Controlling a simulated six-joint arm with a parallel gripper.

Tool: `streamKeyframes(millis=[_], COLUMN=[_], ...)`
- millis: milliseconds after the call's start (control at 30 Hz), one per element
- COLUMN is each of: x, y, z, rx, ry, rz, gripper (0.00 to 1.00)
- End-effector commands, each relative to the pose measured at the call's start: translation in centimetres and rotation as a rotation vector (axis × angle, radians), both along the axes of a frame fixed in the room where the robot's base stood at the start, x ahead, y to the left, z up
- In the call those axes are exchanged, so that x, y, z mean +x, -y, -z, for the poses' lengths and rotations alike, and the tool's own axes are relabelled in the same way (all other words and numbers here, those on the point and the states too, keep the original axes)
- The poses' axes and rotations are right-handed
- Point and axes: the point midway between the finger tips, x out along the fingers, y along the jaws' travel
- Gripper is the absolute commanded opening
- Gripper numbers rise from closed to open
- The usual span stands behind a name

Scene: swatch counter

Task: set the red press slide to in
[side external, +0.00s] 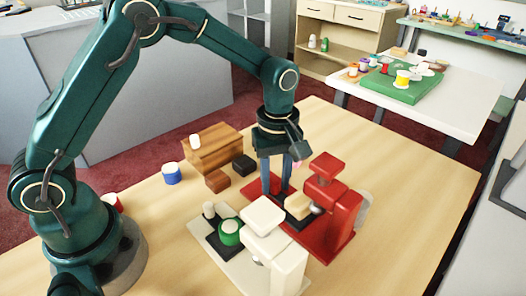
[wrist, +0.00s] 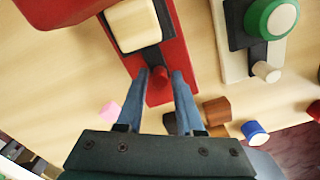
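The red press (side external: 333,215) stands on the counter at centre right, with its red base (wrist: 181,60) below my gripper in the wrist view. Its dark slide (wrist: 152,54) carries a cream block (wrist: 134,24). In the side view the block (side external: 298,203) lies on the near-arm side of the press head, beside the metal stamp (side external: 316,209). A red knob (wrist: 159,77) stands at the slide's end. My gripper (wrist: 162,76) points down with its fingers on either side of this knob. The fingers look open; contact with the knob is unclear. In the side view they hide the knob.
A white press (side external: 268,240) stands close in front, its slide holding a green round piece (side external: 230,231) and a pale knob (side external: 208,210). Wooden blocks (side external: 216,150), a blue-and-white pot (side external: 171,173) and a dark block (side external: 244,165) lie behind. The counter's right side is clear.

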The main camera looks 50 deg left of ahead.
Motion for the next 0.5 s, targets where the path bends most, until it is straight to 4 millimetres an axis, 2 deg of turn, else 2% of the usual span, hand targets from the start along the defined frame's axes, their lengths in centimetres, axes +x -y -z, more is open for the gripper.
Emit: streamKeyframes(millis=[33,67,100,500], x=[0.01,0.00,0.00,-0.03], y=[0.00,0.00,0.00,0.01], z=[-0.02,-0.02,-0.02,-0.05], rx=[0.000,0.000,0.000,0.000], ry=[0.000,0.000,0.000,-0.001], rz=[0.000,0.000,0.000,0.000], gripper=[0.13,0.01,0.00,0.00])
